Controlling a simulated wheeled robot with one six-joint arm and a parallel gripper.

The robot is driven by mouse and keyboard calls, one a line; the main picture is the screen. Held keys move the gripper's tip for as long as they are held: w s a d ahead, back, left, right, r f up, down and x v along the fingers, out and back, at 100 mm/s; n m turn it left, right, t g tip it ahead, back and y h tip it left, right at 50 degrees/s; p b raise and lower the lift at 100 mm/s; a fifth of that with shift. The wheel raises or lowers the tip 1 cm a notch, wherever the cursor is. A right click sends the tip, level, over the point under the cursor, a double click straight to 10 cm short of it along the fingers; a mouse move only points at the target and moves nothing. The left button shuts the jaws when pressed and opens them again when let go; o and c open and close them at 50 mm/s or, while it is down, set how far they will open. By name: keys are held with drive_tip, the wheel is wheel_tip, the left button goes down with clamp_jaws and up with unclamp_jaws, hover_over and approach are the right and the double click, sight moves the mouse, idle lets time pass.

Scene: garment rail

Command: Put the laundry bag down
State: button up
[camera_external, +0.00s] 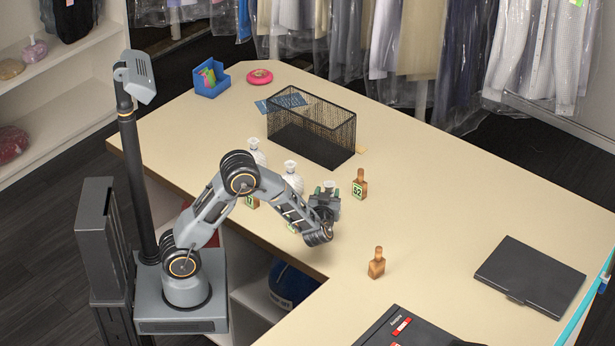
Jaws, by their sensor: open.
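White bags with gathered necks stand in a row on the table: one (256,152) at the back left and one (292,178) nearer the middle. A small white top (329,184), likely that of another such bag, shows at my gripper (328,192). My gripper is open, low over the table, with its fingers around or just beside that white top. The wrist hides what is below it, so I cannot tell whether they touch.
Wooden tag blocks stand nearby, one marked 52 (359,186) just right of my gripper and another (376,264) nearer the front. A black mesh basket (335,145) stands behind. A dark flat case (528,276) lies at right. The table's (450,200) middle right is clear.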

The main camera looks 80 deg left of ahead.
drive_tip(key=d+r+m+t+h+b, duration=0.1)
drive_tip(key=d+r+m+t+h, duration=0.3)
drive_tip(key=d+h, duration=0.55)
drive_tip(key=d+r+m+t+h, duration=0.35)
drive_tip(key=d+m+h, duration=0.2)
drive_tip(key=d, duration=0.65)
drive_tip(key=s+d+f+m+g+h, duration=0.1)
drive_tip(key=s+g, duration=0.3)
drive_tip(key=s, duration=0.6)
drive_tip(key=s+d+f+m+g+h, duration=0.1)
drive_tip(key=s+m+g, duration=0.3)
drive_tip(key=s, duration=0.6)
drive_tip(key=shift+d+f, duration=0.4)
drive_tip(key=shift+f, duration=0.2)
drive_tip(key=shift+o, duration=0.5)
drive_tip(key=shift+s+m, duration=0.1)
drive_tip(key=shift+m, duration=0.15)
